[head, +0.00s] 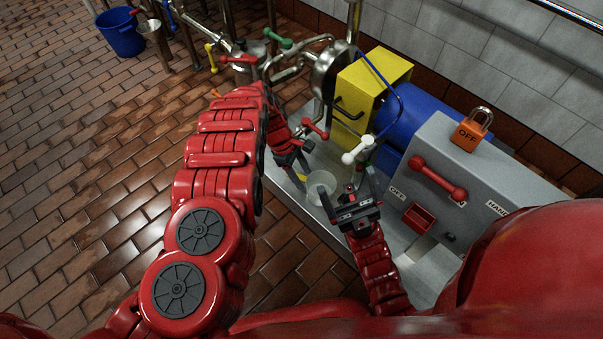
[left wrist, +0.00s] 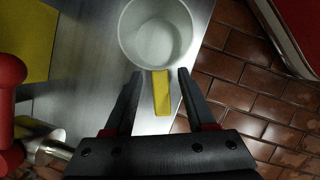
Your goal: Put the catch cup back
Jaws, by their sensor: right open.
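The catch cup (head: 321,188) is a pale, translucent, open-topped cup with a yellow tab handle. It appears upright and empty over the grey metal base, near its left edge. The left wrist view shows the cup (left wrist: 155,35) and its handle (left wrist: 162,93) pointing toward my left gripper (left wrist: 160,72). That gripper is open, with one finger on each side of the handle and a gap to both. In the head view my left gripper (head: 298,172) is partly hidden by its arm. My right gripper (head: 347,182) is open and empty, just right of the cup.
Behind the cup are a red-handled valve (head: 316,129), a white-handled valve (head: 358,150) and a yellow box (head: 372,85). A grey control box (head: 470,165) with an orange padlock (head: 472,127) stands right. A blue bucket (head: 121,33) is far left; the brick floor (head: 90,140) is clear.

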